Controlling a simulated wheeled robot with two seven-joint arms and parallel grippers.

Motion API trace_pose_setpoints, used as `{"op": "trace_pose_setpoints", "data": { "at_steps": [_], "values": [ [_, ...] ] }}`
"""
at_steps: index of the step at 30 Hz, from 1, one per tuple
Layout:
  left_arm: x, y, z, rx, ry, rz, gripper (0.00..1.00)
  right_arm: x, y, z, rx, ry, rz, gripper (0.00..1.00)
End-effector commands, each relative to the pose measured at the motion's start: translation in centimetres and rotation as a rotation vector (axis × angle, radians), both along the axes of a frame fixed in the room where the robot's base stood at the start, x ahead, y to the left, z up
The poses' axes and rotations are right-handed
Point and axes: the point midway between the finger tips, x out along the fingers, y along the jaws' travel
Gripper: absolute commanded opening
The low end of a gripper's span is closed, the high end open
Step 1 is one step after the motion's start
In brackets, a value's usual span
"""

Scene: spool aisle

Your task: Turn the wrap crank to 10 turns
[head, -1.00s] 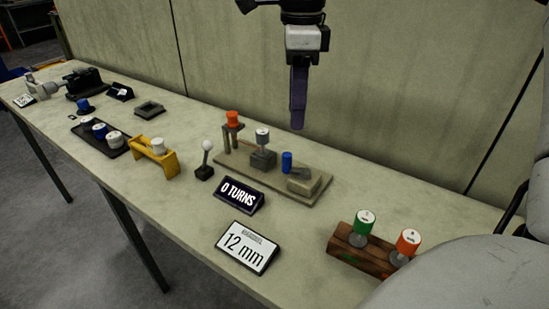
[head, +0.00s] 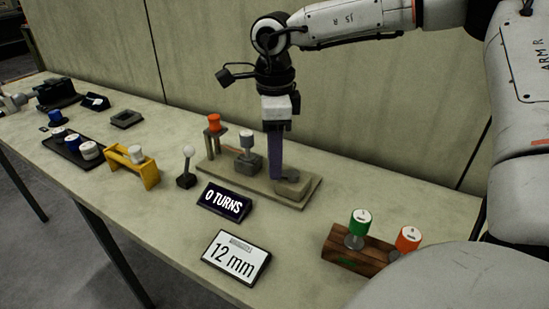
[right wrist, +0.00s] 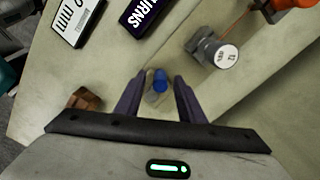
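The wrap crank is on a beige baseboard (head: 305,198), with its grey crank arm (head: 291,188) at the right end. Its blue knob (right wrist: 160,79) shows in the right wrist view and is hidden behind the fingers in the head view. My right gripper (head: 276,177) points down over the crank. In the right wrist view its fingers (right wrist: 157,84) are open, one either side of the knob, with gaps visible. The counter sign (head: 225,201) reads 0 TURNS. A grey post with a white-topped spool (head: 246,142) and an orange spool (head: 214,122) stand farther left on the board.
A 12 mm card (head: 236,257) stands in front. A wooden block (head: 358,255) with green and orange spools is at right. A white-ball lever (head: 188,165), yellow stand (head: 133,167) and dark spool tray (head: 73,152) are left. A wall runs behind.

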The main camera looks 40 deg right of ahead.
Motion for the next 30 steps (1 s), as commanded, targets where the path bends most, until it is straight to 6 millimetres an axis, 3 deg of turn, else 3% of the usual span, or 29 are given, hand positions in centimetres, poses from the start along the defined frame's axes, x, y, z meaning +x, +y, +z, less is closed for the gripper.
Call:
{"op": "trace_pose_setpoints", "data": {
  "at_steps": [9, 15, 16, 30],
  "values": [
    [-0.2, 0.0, -0.1, 0.000, 0.003, 0.000, 0.31, 0.0, 0.0, -0.3, 0.001, -0.001, 0.000, 0.36],
    [-0.3, 0.0, -0.1, 0.000, 0.004, 0.000, 0.31, 0.0, 0.0, -0.3, 0.000, 0.000, 0.000, 0.02],
    [-0.3, 0.1, -0.1, 0.000, 0.004, 0.000, 0.31, 0.0, 0.0, -0.3, 0.000, 0.000, 0.000, 0.00],
    [-0.2, 0.1, -1.1, 0.000, 0.003, 0.000, 0.31, 0.3, -0.4, -0.4, -0.003, -0.002, -0.106, 0.00]
  ]
}}
